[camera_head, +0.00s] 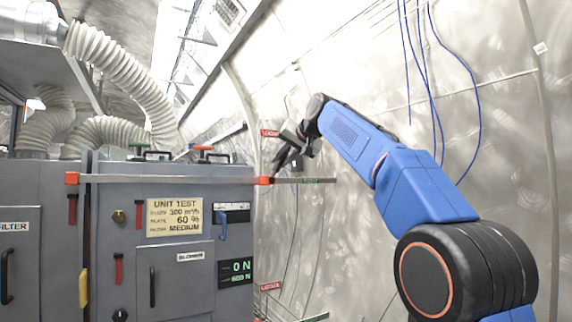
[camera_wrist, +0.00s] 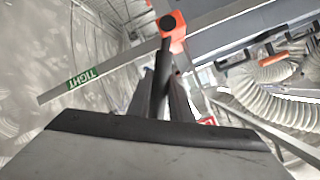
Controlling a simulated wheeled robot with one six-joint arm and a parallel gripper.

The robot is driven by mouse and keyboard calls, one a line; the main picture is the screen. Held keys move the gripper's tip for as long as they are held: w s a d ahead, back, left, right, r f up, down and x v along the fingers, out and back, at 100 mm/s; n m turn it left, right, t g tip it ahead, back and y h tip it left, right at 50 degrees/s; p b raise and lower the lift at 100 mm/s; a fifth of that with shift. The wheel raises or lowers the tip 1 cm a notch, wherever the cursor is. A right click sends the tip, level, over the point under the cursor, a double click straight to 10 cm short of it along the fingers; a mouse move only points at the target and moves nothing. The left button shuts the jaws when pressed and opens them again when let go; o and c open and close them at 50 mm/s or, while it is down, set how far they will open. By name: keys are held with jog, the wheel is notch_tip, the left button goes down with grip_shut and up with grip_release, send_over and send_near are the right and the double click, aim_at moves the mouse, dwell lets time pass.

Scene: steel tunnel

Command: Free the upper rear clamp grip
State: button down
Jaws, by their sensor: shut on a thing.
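In the wrist view, the upper rear clamp has an orange block (camera_wrist: 173,29) with a round black knob. A dark bar-shaped grip (camera_wrist: 163,62) runs from it down between the fingers of my gripper (camera_wrist: 162,92), which is shut on it. In the head view, my gripper (camera_head: 284,152) is at the rear end of the long metal clamp bar (camera_head: 165,179), just beyond its orange block (camera_head: 265,181). The grip is hard to make out there. A green TIGHT label (camera_wrist: 84,77) sits on the bar's tail in the wrist view.
The grey cabinet (camera_head: 180,265) with a UNIT TEST plate (camera_head: 174,217) fills the left. A display (camera_head: 236,272) reads 0 N and about 600 N. Ribbed hoses (camera_head: 120,75) hang above it. Blue cables (camera_head: 425,75) hang on the bare curved metal wall (camera_head: 515,150) at right.

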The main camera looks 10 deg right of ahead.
jog(key=shift+s+a+r+n+h, duration=0.1)
jog(key=shift+a+r+n+h, duration=0.1)
jog(key=shift+a+n, duration=0.15)
jog(key=shift+s+a+r+n+h, duration=0.1)
jog(key=shift+a+n+h, duration=0.1)
jog(key=shift+a+n, duration=0.15)
jog(key=c, duration=1.6)
grip_release()
jog(key=v, duration=1.7)
jog(key=shift+s+a+f, duration=0.1)
jog(key=shift+s+a, duration=0.05)
jog(key=shift+s, duration=0.15)
jog(key=s+d+f+g+h, duration=0.1)
jog(key=s+d+f+g, duration=0.1)
jog(key=s+f, duration=1)
jog(key=s+d+f+g+h, duration=0.1)
jog(key=s+d+f+g, duration=0.2)
jog(key=s+f, duration=1)
jog(key=s+d+f+n+g+h, duration=0.1)
jog(key=s+f, duration=1.1)
jog(key=f, duration=2.9)
jog(key=shift+s+d+f+g+h, duration=0.15)
jog(key=shift+d+g, duration=0.2)
jog(key=shift+d, duration=0.2)
jog(key=shift+s+d+r+g+h, duration=0.1)
jog(key=shift+s+d+g+h, duration=0.1)
jog(key=shift+d+g, duration=0.25)
